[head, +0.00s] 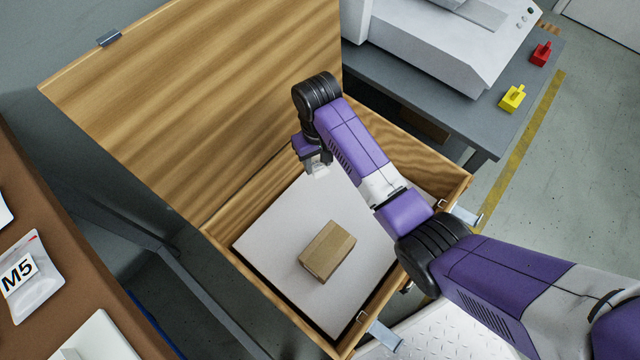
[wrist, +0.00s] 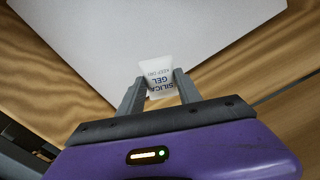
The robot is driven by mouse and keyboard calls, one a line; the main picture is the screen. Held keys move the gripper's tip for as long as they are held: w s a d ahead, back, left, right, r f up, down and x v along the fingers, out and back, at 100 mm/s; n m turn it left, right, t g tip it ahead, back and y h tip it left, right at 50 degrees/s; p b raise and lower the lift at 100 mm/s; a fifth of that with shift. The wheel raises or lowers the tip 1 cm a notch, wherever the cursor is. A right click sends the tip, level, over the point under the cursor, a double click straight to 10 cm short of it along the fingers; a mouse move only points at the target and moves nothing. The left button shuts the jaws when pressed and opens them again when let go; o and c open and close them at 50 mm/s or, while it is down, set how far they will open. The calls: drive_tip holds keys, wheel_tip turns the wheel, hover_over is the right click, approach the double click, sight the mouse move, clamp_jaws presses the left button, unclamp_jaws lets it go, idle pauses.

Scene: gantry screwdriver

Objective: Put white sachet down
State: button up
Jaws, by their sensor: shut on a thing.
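My gripper (wrist: 157,90) is shut on a small white sachet (wrist: 157,76) printed "SILICA GEL", held between its two fingers in the wrist view. In the head view, my gripper (head: 316,168) is over the far part of an open wooden crate, and the white sachet (head: 320,171) shows small at its fingertips. Below is the crate's pale floor (head: 285,215), which also shows in the wrist view (wrist: 150,30). I cannot tell how high the sachet is above it.
A brown cardboard box (head: 327,250) sits on the crate floor. The crate's wooden lid (head: 200,95) stands open behind it. A grey table (head: 490,125) with a white machine is at the upper right. A brown surface (head: 60,210) with an M5 bag (head: 30,275) is at left.

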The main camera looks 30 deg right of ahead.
sight(318, 186)
wheel_tip(318, 186, down, 11)
drive_tip(key=b, duration=0.4)
drive_tip(key=shift+r+b, duration=0.2)
drive_tip(key=shift+b, duration=0.1)
drive_tip(key=shift+f, duration=0.15)
drive_tip(key=o, duration=1.3)
wheel_tip(318, 186, up, 12)
drive_tip(key=p, duration=0.6)
drive_tip(key=shift+r+p, duration=0.2)
drive_tip(key=shift+p, duration=0.2)
